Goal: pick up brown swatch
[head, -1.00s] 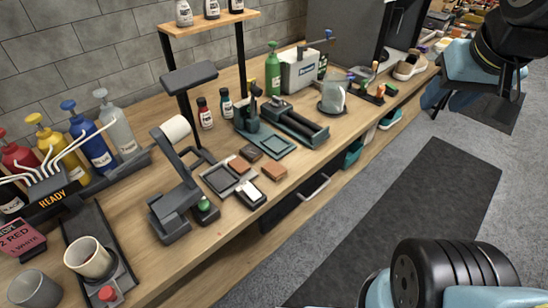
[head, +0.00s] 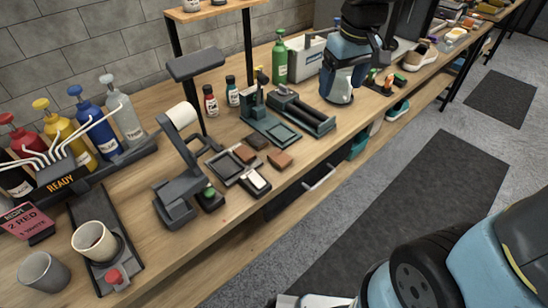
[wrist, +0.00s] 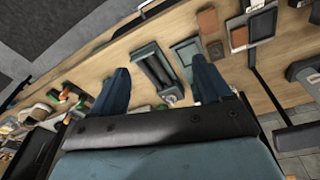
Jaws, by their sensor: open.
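Three swatches lie together on the bench: an orange-brown one (head: 280,160) at the front right, a darker brown one (head: 257,142) at the back, and a mid-brown one (head: 245,154) at the edge of a grey tray. In the wrist view the orange-brown swatch (wrist: 207,20) and the mid-brown swatch (wrist: 239,37) show at the upper right. My gripper (wrist: 159,65) is open and empty, its fingers spread above the bench. It is well to the right of the swatches in the head view, where its fingertips are hard to make out.
A dark green press (head: 270,126) and a roller stand (head: 302,112) lie between my arm and the swatches. A green bottle (head: 279,60) stands behind.

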